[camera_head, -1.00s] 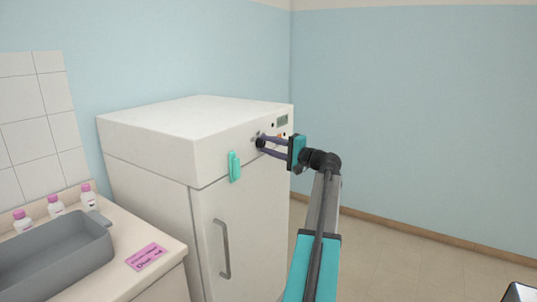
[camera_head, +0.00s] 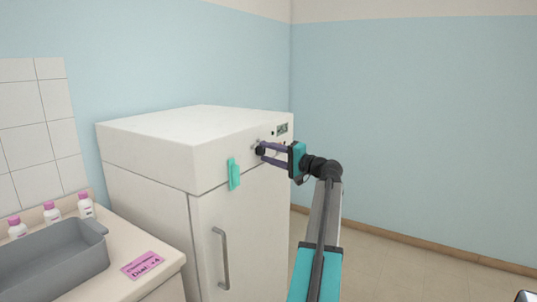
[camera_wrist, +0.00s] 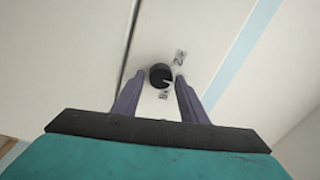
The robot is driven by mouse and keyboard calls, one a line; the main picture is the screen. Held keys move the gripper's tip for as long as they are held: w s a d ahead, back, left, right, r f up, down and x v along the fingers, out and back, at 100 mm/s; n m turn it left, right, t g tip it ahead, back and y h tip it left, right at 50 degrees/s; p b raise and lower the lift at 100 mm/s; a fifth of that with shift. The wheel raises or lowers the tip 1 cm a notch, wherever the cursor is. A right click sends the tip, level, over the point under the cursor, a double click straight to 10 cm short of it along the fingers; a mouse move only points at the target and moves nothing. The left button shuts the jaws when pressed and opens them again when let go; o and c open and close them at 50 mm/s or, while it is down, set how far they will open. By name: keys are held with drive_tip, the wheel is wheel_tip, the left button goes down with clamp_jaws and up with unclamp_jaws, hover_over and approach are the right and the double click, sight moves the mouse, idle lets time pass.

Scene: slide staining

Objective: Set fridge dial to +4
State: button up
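The fridge dial is a round black knob (camera_wrist: 161,75) with a light pointer mark, on the fridge's white upper front panel. My gripper (camera_wrist: 159,77) is open, with one purple finger on each side of the knob. The right fingertip is close to the knob and a wider gap shows on the left. In the head view my gripper (camera_head: 260,150) is at the panel and its fingers partly cover the dial. The white fridge (camera_head: 150,165) has a small display (camera_head: 282,128) right of the dial.
A teal piece (camera_head: 234,174) sticks out on the fridge front left of my gripper. The door handle (camera_head: 222,258) is below. A pink note (camera_head: 142,265) reading "Dial: +4" lies on the counter near a grey basin (camera_head: 50,262) and bottles (camera_head: 52,212).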

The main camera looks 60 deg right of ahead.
drive_tip(key=shift+o, duration=0.8)
drive_tip(key=shift+s, duration=0.1)
drive_tip(key=s+f+b, duration=0.1)
drive_tip(key=s, duration=1.2)
drive_tip(key=shift+s+a, duration=0.3)
drive_tip(key=shift+a, duration=0.05)
